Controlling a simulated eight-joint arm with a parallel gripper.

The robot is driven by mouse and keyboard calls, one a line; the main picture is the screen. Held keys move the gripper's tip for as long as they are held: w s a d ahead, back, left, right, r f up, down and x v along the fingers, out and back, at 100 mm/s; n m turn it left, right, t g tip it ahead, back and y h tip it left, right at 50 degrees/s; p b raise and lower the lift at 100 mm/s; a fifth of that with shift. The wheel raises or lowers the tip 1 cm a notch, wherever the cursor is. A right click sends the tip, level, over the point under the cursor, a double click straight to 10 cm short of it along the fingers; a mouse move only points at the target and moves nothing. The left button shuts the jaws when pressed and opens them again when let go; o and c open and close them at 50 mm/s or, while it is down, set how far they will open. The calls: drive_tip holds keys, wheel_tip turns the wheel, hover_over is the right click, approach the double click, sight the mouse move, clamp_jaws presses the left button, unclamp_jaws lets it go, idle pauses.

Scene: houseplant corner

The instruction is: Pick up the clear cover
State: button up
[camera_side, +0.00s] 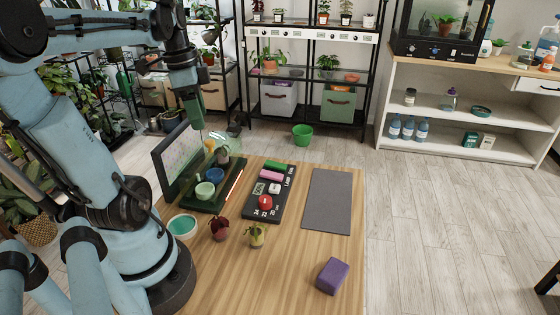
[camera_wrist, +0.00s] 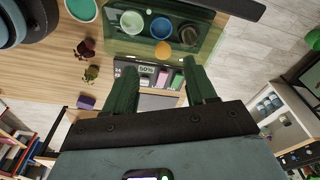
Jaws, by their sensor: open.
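The clear cover (camera_side: 212,144) is see-through and shows faintly at the back of the dark green tray (camera_side: 203,205), near some small cups. In the wrist view its outline is hard to tell from the green tray (camera_wrist: 115,44). My gripper (camera_side: 196,125) is above the back left of the table, close over the cover in the side view. The gap between them is hard to judge. In the wrist view the two green fingers are apart, with nothing seen held between them.
The tray holds a pale green cup (camera_side: 205,190) and a blue cup (camera_side: 216,175). A dark panel (camera_side: 178,160) stands upright left of it. A black board (camera_side: 252,205) with small items and a grey mat (camera_side: 327,201) lie right.

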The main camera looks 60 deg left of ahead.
sight(209, 141)
drive_tip(key=shift+w+d+f, duration=0.1)
drive_tip(key=shift+w+f, duration=0.15)
drive_tip(key=shift+f, duration=0.9)
drive_tip(key=shift+w+a+f, duration=0.1)
drive_tip(key=shift+w+f, duration=0.1)
drive_tip(key=shift+f, duration=1)
drive_tip(key=shift+w+d+f, duration=0.1)
drive_tip(key=shift+w+f, duration=0.15)
drive_tip(key=shift+f, duration=0.9)
clamp_jaws()
